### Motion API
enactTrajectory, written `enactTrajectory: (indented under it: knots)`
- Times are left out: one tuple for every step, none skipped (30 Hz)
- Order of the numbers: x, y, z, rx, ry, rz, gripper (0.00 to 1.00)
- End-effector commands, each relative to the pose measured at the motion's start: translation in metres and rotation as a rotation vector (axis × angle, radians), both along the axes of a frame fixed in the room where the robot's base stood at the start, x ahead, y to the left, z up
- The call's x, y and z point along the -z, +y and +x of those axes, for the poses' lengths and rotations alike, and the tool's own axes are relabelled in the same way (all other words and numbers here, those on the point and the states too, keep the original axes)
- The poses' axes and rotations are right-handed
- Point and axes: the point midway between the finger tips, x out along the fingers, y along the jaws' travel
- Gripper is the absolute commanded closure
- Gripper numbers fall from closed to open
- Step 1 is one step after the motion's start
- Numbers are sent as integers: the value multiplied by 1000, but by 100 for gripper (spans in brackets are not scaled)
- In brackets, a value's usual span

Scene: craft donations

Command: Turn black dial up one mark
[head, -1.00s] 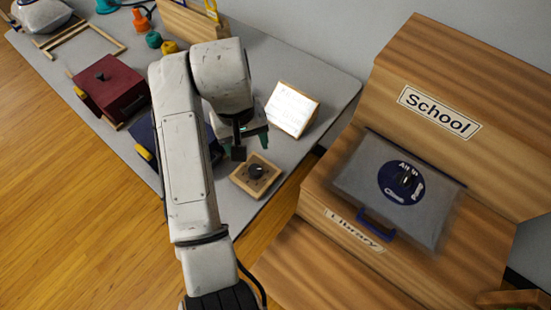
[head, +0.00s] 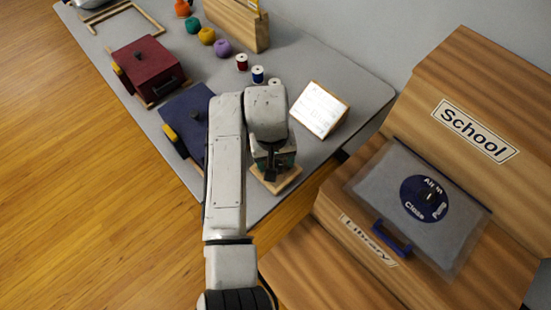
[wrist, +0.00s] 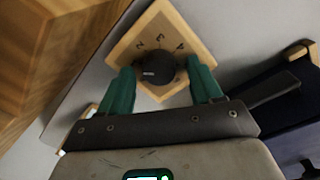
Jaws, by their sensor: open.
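The black dial (wrist: 157,68) sits on a square wooden block (wrist: 128,46) with dark numerals around it; a 2, a 3 and a 4 seem readable. A small pale mark shows on the dial's left side, but I cannot tell which numeral it goes with. My gripper (wrist: 160,72) is open, its two green fingers on either side of the dial, with no clear contact. In the head view my gripper (head: 272,166) is over the block (head: 288,182) and hides the dial.
The block is near the grey table's (head: 345,75) front corner. A white card on a wooden stand (head: 319,109) is behind it to the right. A dark blue box (head: 188,112) is left of my arm. The wooden School and Library unit (head: 475,95) stands to the right.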

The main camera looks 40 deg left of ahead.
Motion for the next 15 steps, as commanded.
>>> enactTrajectory:
  knots:
    - [0, 0, 0, 0, 0, 0, 36]
    - [0, 0, 0, 0, 0, 0, 36]
    - [0, 0, 0, 0, 0, 0, 36]
    - [0, 0, 0, 0, 0, 0, 39]
    - [0, 0, 0, 0, 0, 0, 42]
    - [0, 0, 0, 0, 0, 0, 46]
    - [0, 0, 0, 0, 0, 0, 49]
    - [0, 0, 0, 0, 0, 0, 52]
    - [0, 0, 0, 0, 0, 0, 56]
    - [0, 0, 0, 0, 0, 0, 58]
    - [0, 0, 0, 0, 0, 0, 61]
    - [0, 0, 0, 0, 0, 0, 65]
    - [0, 0, 0, 0, 0, 0, 68]
    - [0, 0, 0, 0, 0, 0, 71]
    - [0, 0, 0, 0, 0, 0, 75]
